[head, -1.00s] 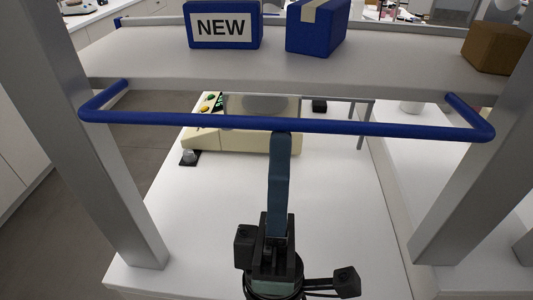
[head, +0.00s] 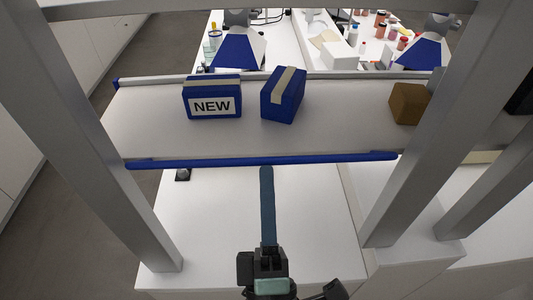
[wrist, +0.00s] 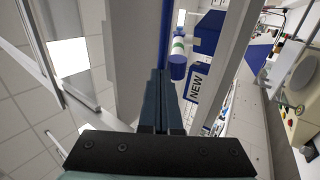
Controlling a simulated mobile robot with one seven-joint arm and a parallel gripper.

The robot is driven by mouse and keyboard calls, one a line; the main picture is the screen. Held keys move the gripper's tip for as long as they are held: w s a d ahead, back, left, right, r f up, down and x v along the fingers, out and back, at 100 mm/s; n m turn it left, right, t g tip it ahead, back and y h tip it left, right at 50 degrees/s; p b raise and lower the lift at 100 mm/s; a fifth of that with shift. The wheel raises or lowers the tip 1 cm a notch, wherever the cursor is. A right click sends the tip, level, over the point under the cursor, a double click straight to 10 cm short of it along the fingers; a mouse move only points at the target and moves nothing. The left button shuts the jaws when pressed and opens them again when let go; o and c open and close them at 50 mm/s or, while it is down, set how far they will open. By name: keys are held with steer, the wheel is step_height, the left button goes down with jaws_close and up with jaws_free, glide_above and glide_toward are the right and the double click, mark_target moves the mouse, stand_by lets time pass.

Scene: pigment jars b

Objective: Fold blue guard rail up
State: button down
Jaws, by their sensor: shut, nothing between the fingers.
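The blue guard rail (head: 262,161) runs along the front edge of the white shelf (head: 150,125), just below its lip. Its short side arms hardly show from this height, so its exact angle is hard to tell. My gripper (head: 266,170) is shut and empty, pointing up to the rail near its middle. In the wrist view the gripper's fingers (wrist: 158,75) are together, and the blue rail (wrist: 164,30) runs away just past the tips. I cannot tell whether the tips touch it.
A blue box marked NEW (head: 212,97), a taped blue box (head: 283,95) and a brown box (head: 408,103) stand on the shelf. Grey posts (head: 95,130) flank it left and right (head: 420,130). The white table (head: 215,225) below is mostly clear.

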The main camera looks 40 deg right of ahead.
steer(key=w+d+r+g+y+p, duration=0.1)
steer(key=w+d+r+p, duration=0.2)
steer(key=w+r+p, duration=0.1)
steer(key=shift+w+r+p, duration=0.15)
steer(key=shift+r+p, duration=0.35)
steer(key=shift+p, duration=0.7)
steer(key=shift+w, duration=0.1)
stand_by(1.5)
